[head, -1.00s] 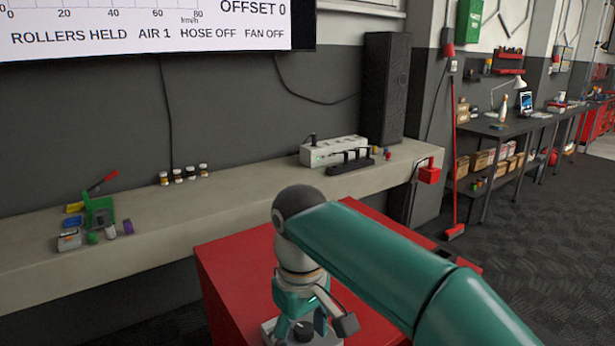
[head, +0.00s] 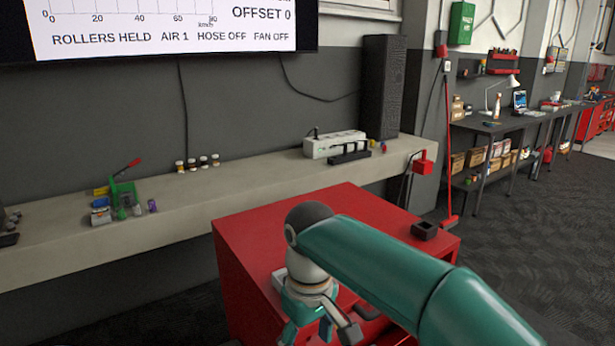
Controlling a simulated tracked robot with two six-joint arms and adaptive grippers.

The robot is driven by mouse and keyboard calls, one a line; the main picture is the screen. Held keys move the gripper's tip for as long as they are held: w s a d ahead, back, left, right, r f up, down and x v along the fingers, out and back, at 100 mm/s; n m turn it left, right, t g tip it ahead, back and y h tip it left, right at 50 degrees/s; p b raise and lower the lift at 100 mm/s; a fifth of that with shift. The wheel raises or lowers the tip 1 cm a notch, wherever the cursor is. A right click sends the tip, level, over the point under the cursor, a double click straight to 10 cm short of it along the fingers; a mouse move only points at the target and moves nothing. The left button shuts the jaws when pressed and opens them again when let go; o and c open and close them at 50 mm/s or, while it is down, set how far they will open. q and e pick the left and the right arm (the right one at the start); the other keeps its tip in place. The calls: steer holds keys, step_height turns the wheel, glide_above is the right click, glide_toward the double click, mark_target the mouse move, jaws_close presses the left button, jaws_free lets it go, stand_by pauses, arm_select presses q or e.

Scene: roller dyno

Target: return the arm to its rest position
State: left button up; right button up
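My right arm, teal with a dark rounded joint, comes in from the right over a red cabinet (head: 262,232). My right gripper (head: 322,336) hangs at the bottom edge of the head view, over the near part of the cabinet. Its fingers look spread apart, with nothing seen held between them. The fingertips are partly cut off by the frame. My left gripper is not in view.
A pale wall shelf (head: 240,186) behind the cabinet carries a white power box (head: 335,144), small bottles (head: 197,162) and a green tool (head: 123,193). A small black box (head: 424,230) sits on the cabinet's right side. Dark carpet (head: 530,220) is open at right.

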steer(key=d+f+m+y, duration=0.2)
steer(key=d+f+m, duration=0.15)
steer(key=f, duration=2.15)
steer(key=s+d+f+m+y, duration=0.1)
steer(key=s+d+f+m, duration=0.2)
steer(key=s+f, duration=0.4)
steer(key=s+d+f+m, duration=0.3)
steer(key=s+d+f, duration=0.2)
steer(key=s+f, duration=0.3)
steer(key=s, duration=0.3)
steer(key=shift+d+t+y, duration=0.3)
steer(key=shift+d+y, duration=0.1)
